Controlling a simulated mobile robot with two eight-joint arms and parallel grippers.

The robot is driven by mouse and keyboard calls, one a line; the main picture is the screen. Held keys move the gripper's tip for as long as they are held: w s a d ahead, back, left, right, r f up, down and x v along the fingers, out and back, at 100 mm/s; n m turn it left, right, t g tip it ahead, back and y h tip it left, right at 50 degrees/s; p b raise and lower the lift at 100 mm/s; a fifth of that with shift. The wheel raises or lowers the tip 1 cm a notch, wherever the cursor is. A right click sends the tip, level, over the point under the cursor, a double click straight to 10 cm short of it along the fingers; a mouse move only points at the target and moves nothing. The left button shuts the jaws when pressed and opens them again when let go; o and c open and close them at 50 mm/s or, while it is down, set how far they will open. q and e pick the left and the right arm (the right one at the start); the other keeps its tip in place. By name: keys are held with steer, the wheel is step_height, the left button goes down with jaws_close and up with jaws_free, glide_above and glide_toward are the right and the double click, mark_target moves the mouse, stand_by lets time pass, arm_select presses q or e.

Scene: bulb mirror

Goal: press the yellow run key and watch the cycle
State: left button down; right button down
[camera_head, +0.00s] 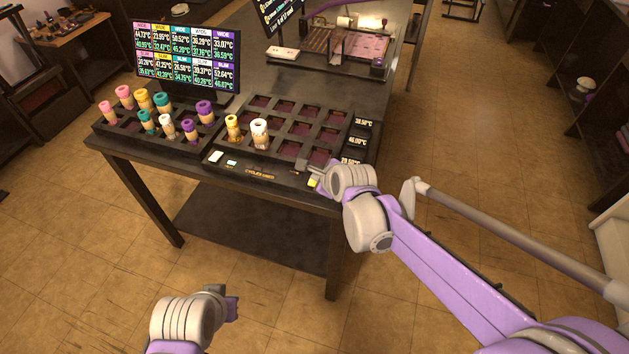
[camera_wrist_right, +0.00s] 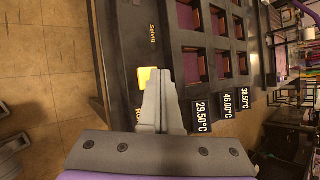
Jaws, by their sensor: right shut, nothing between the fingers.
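The yellow run key (camera_head: 313,182) is at the front right corner of the dark cycler panel (camera_head: 228,170). In the right wrist view the yellow key (camera_wrist_right: 145,77) shows just beside my fingertips, partly covered by them. My right gripper (camera_head: 304,166) is shut and empty, its tip over the panel near the key; it also shows in the wrist view (camera_wrist_right: 160,74). I cannot tell whether it touches the key. My left gripper (camera_head: 226,298) is low in front of the table, away from the panel; its jaw opening is unclear.
The cycler holds a yellow bulb (camera_head: 233,128) and a white bulb (camera_head: 259,134) among empty sockets. Small displays (camera_head: 357,141) at its right read 38.50, 46.00 and 29.50 °C. A rack with several coloured bulbs (camera_head: 145,122) and a screen (camera_head: 188,57) stand left. Floor in front is clear.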

steer(key=shift+f, duration=0.4)
stand_by(0.6)
steer(key=shift+r, duration=0.1)
steer(key=shift+r+p, duration=0.45)
steer(key=shift+r, duration=0.3)
step_height(320, 180, up, 5)
steer(key=p, duration=0.3)
steer(key=shift+p, duration=0.35)
stand_by(0.4)
